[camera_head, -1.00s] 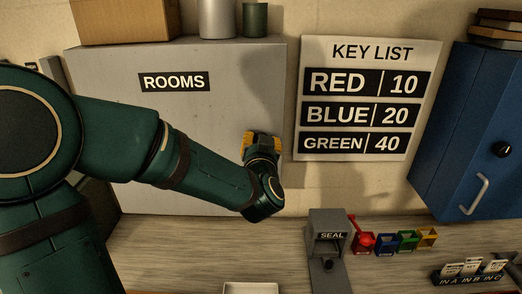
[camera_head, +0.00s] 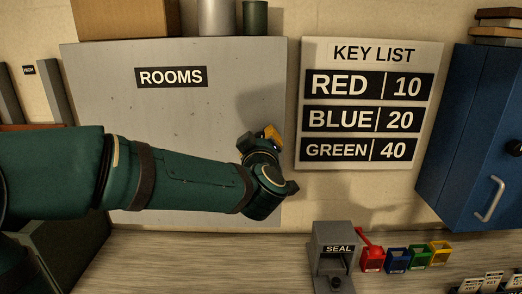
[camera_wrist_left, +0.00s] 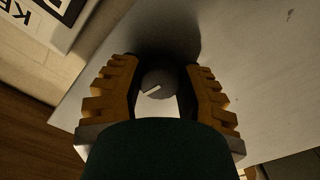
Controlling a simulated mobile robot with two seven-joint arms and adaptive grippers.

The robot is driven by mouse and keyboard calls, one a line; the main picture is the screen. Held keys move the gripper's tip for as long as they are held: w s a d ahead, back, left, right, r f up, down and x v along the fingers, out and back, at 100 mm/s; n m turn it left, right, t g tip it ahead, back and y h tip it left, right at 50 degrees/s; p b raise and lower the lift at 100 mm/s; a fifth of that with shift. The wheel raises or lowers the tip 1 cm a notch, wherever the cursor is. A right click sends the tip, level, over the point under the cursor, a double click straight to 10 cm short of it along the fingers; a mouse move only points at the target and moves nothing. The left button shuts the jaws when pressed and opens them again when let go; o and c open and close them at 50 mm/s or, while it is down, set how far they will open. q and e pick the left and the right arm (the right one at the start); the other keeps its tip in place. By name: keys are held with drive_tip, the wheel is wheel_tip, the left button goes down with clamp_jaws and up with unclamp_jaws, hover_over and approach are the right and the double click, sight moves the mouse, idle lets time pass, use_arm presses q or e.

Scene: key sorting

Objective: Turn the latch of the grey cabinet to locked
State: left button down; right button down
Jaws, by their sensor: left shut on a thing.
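The grey cabinet (camera_head: 180,120) with the ROOMS label hangs on the wall, its door shut. My left gripper (camera_head: 270,133) is at the door's right edge, seen partly behind my wrist. In the left wrist view, the latch (camera_wrist_left: 158,84) is a round grey knob with a short pale line, slightly tilted in the picture. The yellow-padded fingers of my left gripper (camera_wrist_left: 159,80) stand on both sides of the knob and are shut on it. In the head view my gripper and wrist hide the latch. My right gripper is not in view.
The key list board (camera_head: 370,160) hangs just right of the cabinet. A blue cabinet (camera_head: 470,130) is at the far right. Below stand the SEAL box (camera_head: 332,240) and several small coloured bins (camera_head: 397,261). A cardboard box (camera_head: 125,18) and two cans sit on top of the grey cabinet.

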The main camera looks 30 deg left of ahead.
use_arm(q)
drive_tip(key=shift+n+b, duration=0.5)
drive_tip(key=shift+n, duration=0.2)
drive_tip(key=shift+r, duration=0.1)
drive_tip(key=c, duration=0.5)
unclamp_jaws()
drive_tip(key=v, duration=1.2)
